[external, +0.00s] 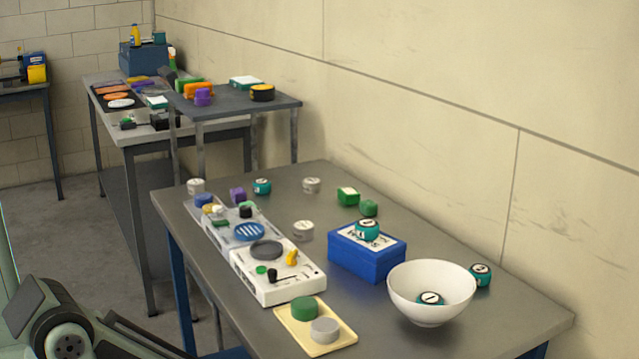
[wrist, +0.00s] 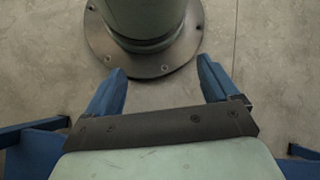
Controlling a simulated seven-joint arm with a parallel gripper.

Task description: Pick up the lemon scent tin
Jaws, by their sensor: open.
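I cannot tell which tin is the lemon one; the labels are too small to read. Small round teal tins with white labels show in the external view: one (external: 262,187) at the table's back, one (external: 367,230) on a blue box (external: 352,255), one (external: 431,299) inside a white bowl (external: 405,291) and one (external: 480,275) right of the bowl. Several grey tins, such as one (external: 303,231) near the middle, also stand there. My gripper (wrist: 161,66) shows only in the wrist view, open and empty, its blue fingers spread above the floor near my base, away from the tins.
A white panel (external: 300,288) with knobs lies along the table's left side. A cream tray (external: 339,342) holds a green and a grey disc-shaped item at the front. A wall runs along the right. Side tables with clutter stand behind. The table's front right is bare.

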